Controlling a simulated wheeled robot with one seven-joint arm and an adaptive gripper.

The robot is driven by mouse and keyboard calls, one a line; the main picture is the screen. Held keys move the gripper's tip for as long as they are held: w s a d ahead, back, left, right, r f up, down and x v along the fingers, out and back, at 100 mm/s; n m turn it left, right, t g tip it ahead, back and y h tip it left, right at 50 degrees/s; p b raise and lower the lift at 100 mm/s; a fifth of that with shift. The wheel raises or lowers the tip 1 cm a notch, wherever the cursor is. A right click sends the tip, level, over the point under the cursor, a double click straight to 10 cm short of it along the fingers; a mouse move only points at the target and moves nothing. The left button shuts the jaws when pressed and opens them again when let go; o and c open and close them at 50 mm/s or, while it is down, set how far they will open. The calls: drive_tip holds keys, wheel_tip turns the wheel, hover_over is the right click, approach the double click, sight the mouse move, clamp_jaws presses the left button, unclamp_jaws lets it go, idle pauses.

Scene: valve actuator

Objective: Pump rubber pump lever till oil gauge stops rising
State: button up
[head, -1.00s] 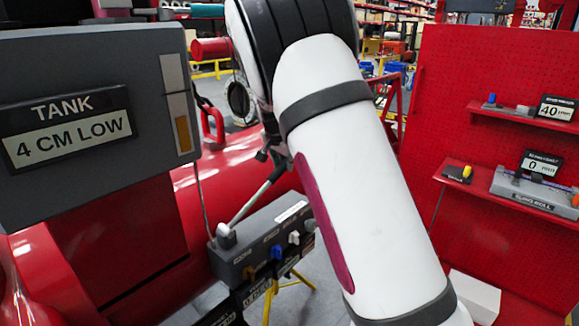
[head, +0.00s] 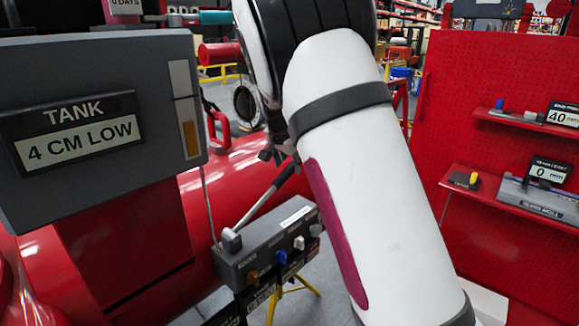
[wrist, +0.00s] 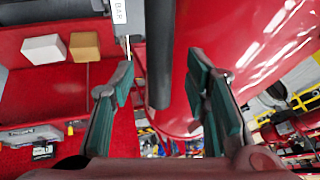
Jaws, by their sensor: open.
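The pump lever (head: 259,207) is a thin metal rod that slants up to the right from a grey block (head: 231,241), with a dark rubber grip at its top. In the wrist view the dark grip (wrist: 159,55) stands between the two green-padded fingers of my gripper (wrist: 164,78), with gaps on both sides. My gripper is open. In the head view my gripper (head: 277,152) is at the lever's upper end, partly hidden by my arm. The oil gauge (head: 190,138) is a narrow strip with amber in its lower part. The sign beside it (head: 78,142) reads "TANK 4 CM LOW".
The grey manifold (head: 262,258) under the lever carries orange, blue and white knobs. A red tank (head: 245,180) lies behind it. A red pegboard wall with shelves (head: 505,120) stands at the right. A white box and a tan box (wrist: 84,46) show in the wrist view.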

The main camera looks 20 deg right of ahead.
drive_tip(key=v, duration=0.9)
drive_tip(key=shift+s+r, duration=0.15)
drive_tip(key=shift+r, duration=0.15)
drive_tip(key=shift+s+a, duration=0.1)
